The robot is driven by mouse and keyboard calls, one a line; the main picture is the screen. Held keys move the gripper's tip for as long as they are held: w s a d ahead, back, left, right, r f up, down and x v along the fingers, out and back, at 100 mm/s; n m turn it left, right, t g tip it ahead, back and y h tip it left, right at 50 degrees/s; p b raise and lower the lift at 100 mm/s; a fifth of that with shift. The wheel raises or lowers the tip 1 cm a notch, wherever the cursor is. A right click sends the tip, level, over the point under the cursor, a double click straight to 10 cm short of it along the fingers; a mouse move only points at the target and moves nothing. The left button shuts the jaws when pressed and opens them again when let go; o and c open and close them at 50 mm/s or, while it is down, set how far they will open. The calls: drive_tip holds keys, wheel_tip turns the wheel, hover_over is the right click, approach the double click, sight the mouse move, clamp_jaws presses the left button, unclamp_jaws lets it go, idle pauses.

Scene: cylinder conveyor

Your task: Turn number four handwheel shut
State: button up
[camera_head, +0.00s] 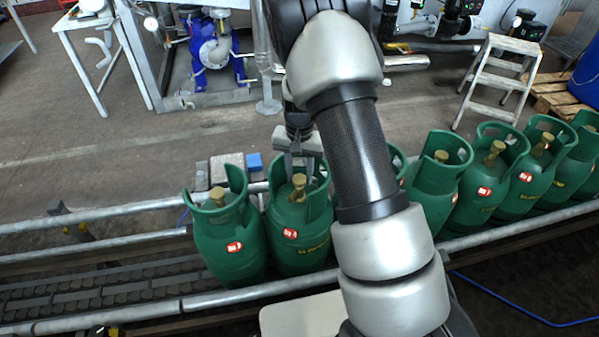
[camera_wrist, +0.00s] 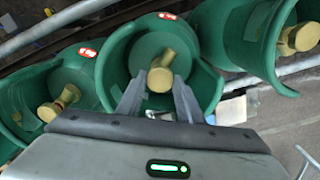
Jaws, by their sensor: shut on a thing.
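Green gas cylinders with collars and brass-yellow handwheels stand in a row on the conveyor. My gripper (camera_head: 299,172) reaches down into the collar of the second cylinder from the left (camera_head: 298,240), at its handwheel (camera_head: 298,183). In the wrist view my gripper (camera_wrist: 159,88) has one finger on each side of that handwheel (camera_wrist: 160,76) and is shut on it. The cylinder's collar (camera_wrist: 112,62) surrounds the fingers. The red-and-white labels are too small to read, so I cannot tell the cylinder's number. My arm hides part of the row.
The leftmost cylinder (camera_head: 230,245) stands close beside the gripped one. More cylinders (camera_head: 487,185) stand to the right. Conveyor rails (camera_head: 235,298) run in front and behind. The belt at left (camera_head: 90,290) is bare. A step ladder (camera_head: 500,80) and a blue pump (camera_head: 213,52) stand behind.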

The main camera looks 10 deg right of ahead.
sight(300, 178)
drive_tip(key=shift+m, duration=0.6)
drive_tip(key=o, duration=1.1)
drive_tip(key=shift+c, duration=0.2)
drive_tip(key=shift+r, duration=0.1)
wheel_tip(300, 178, up, 17)
drive_tip(key=p, duration=0.2)
drive_tip(key=shift+r, duration=0.15)
